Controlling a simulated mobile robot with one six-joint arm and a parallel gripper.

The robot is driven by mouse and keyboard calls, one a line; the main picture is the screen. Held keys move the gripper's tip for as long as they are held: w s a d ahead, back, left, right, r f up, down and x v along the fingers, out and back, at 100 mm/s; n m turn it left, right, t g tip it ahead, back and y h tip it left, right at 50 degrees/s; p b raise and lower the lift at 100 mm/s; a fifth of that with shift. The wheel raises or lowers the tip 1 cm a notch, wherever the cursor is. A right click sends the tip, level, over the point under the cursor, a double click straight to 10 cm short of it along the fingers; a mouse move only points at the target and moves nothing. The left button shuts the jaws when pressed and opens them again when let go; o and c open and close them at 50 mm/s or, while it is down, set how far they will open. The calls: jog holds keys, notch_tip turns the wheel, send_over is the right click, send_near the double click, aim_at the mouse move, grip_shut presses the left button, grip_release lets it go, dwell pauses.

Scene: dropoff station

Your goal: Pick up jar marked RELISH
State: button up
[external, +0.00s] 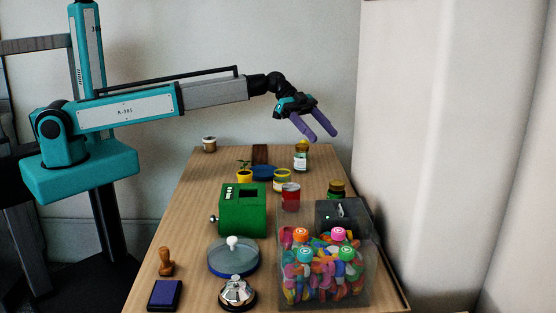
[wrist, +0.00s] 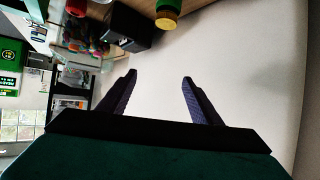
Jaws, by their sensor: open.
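Several jars stand on the wooden table, and no label is readable enough to tell which is RELISH. A dark green jar (external: 336,189) stands behind the black box. A jar with a pale label (external: 209,145) is at the back left. In the wrist view, a jar with yellow and green parts (wrist: 167,17) shows at the top edge. My gripper (wrist: 158,79) is open, empty and above the table.
A black box (external: 343,216), a clear bin of colourful pieces (external: 325,275) and a green box (external: 242,212) crowd the near half. A white wall is at the right.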

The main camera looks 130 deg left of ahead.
aim_at(340, 190)
jog(key=f+b, duration=0.2)
jog(key=f, duration=0.2)
jog(key=a+f+m+h+b, duration=0.1)
jog(key=f+b, duration=0.1)
jog(key=f, duration=0.2)
jog(key=a+f+m+h+b, duration=0.1)
jog(key=f, duration=0.3)
jog(key=shift+s+t+b, duration=0.15)
jog(key=shift+t+b, duration=0.15)
jog(key=shift+b, duration=0.1)
jog(key=shift+d, duration=0.1)
jog(key=shift+p+x, duration=0.4)
jog(key=shift+x, duration=3.9)
jog(key=shift+d+r, duration=0.1)
jog(key=shift+p+x, duration=0.55)
jog(key=shift+x, duration=2.1)
jog(key=shift+d+r, duration=0.15)
jog(key=shift+d, duration=0.05)
jog(key=c, duration=1.2)
